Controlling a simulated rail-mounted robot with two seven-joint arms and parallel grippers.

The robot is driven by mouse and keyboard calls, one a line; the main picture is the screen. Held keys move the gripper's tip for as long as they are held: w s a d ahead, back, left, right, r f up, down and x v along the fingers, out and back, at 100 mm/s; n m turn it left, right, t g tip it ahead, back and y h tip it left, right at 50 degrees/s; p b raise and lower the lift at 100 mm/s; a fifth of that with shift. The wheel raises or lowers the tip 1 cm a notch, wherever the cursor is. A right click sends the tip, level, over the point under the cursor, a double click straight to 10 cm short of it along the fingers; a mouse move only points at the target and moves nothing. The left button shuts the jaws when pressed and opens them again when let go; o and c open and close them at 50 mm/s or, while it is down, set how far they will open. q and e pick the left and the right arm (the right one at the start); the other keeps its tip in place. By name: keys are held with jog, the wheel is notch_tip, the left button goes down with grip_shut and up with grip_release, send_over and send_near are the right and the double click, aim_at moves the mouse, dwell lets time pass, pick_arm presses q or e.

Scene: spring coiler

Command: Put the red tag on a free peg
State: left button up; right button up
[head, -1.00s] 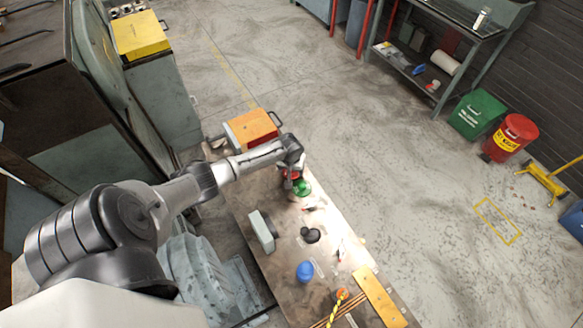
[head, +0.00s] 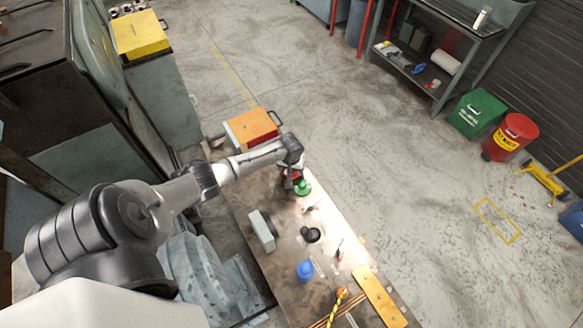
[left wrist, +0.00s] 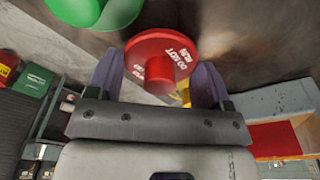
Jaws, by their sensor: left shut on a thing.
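The red tag (left wrist: 165,50) is a round red disc with white lettering and a thick round stub. In the left wrist view it sits between the two fingers of my left gripper (left wrist: 157,78), which is shut on it. In the head view my left gripper (head: 292,181) is low over the far part of the workbench (head: 240,205), next to a green round thing (head: 304,188). That green thing also shows at the upper left of the left wrist view (left wrist: 105,10), apart from the tag. I cannot make out any pegs clearly. My right gripper is not in view.
Nearer on the bench are a grey block (head: 262,230), a black round item (head: 311,234), a blue cup-like item (head: 305,270) and a wooden strip (head: 380,297). An orange-topped box (head: 252,128) stands beyond the gripper. The floor right of the bench is open.

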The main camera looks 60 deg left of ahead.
pick_arm(q)
jog(key=shift+f, duration=0.45)
dwell(0.3)
jog(key=o, duration=0.9)
jog(key=shift+o, duration=0.2)
jog(key=shift+r, duration=0.1)
jog(key=shift+r, duration=0.25)
notch_tip(320, 180, up, 26)
jog(key=s+d+p, duration=0.1)
jog(key=p, duration=1.7)
jog(key=shift+p, duration=0.35)
